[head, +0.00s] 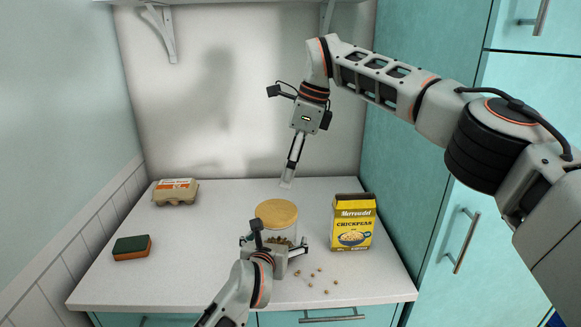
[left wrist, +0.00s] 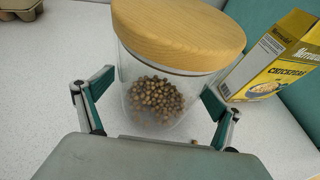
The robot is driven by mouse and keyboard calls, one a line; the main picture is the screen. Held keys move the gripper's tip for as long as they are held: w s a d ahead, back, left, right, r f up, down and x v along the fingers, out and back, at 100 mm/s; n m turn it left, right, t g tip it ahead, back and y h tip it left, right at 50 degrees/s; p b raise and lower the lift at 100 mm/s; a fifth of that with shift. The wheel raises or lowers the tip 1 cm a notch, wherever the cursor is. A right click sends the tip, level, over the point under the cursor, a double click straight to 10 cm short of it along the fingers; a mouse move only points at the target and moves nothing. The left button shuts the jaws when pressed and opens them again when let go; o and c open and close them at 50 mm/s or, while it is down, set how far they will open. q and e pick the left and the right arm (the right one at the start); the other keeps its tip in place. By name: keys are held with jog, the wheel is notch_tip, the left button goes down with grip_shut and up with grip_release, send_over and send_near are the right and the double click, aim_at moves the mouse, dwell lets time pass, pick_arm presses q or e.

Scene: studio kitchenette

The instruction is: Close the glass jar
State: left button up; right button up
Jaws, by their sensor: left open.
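The glass jar (left wrist: 160,100) stands upright on the counter with chickpeas inside. Its round wooden lid (head: 277,213) lies on top of the jar, and it also shows in the left wrist view (left wrist: 180,30). I cannot tell whether the lid is fully seated. My left gripper (head: 276,250) is low in front of the jar, open, with one finger on each side of the glass in the left wrist view. My right gripper (head: 287,183) points down above the back of the counter, behind the lid and apart from it. Its fingers are seen nearly edge-on, and it holds nothing visible.
A yellow chickpea box (head: 352,224) stands right of the jar. Several loose chickpeas (head: 322,281) lie on the counter (head: 180,275) in front of it. An egg carton (head: 175,191) and a green-orange sponge (head: 132,247) are at the left. The counter's left middle is clear.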

pick_arm(q)
jog(key=v, duration=1.1)
jog(key=shift+s, duration=0.25)
jog(key=shift+f, duration=0.15)
